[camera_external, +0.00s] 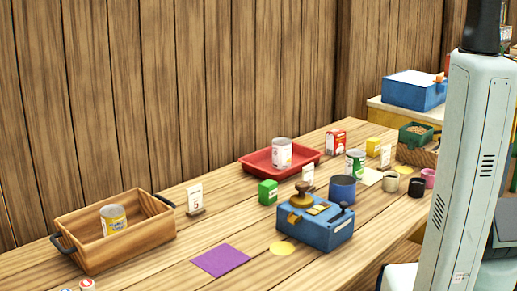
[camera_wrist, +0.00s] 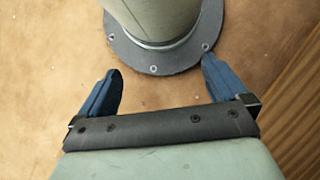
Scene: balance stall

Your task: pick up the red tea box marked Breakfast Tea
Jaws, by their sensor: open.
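A small red box with a white label (camera_external: 336,142) stands upright on the wooden table, toward the far end, just right of the red tray. Its lettering is too small to read. My gripper shows in the wrist view (camera_wrist: 160,88) with its two blue fingers apart and nothing between them. It points down at a brown surface beside my own round base flange. In the external view my pale arm fills the right side, and the gripper itself is not seen there. The red box is not in the wrist view.
A red tray (camera_external: 249,162) holding a can (camera_external: 282,153) lies left of the red box. A yellow box (camera_external: 373,146), a green-labelled can (camera_external: 355,163) and a number card (camera_external: 386,156) stand nearby. A blue scale (camera_external: 318,232) and wooden crate (camera_external: 160,239) are nearer.

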